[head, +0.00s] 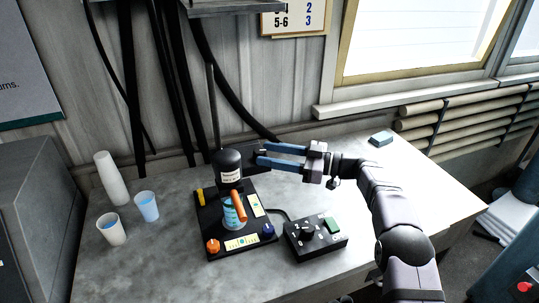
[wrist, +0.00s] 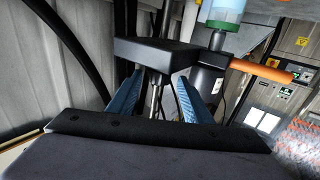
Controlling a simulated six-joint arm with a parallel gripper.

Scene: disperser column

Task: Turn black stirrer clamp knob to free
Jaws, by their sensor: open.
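The stirrer has a black motor head (head: 228,163) on a thin upright rod (head: 212,110), above a black base plate (head: 210,232). In the wrist view, a black block (wrist: 150,52) crosses just beyond my gripper (wrist: 157,82), with thin metal rods between the fingers. I cannot make out the black clamp knob as a separate part. In the head view, my gripper (head: 260,154) has blue fingers and is open. It reaches from the right and points left, with its tips beside the motor head. No object is clearly held. Contact with the stirrer cannot be told.
A blue-filled vessel (head: 230,213) and an orange bar (head: 239,206) are below the head. The base carries an orange knob (head: 213,246) and a blue knob (head: 268,230). A black control box (head: 315,240) stands right. Cups (head: 147,206) stand left. Free table lies at right.

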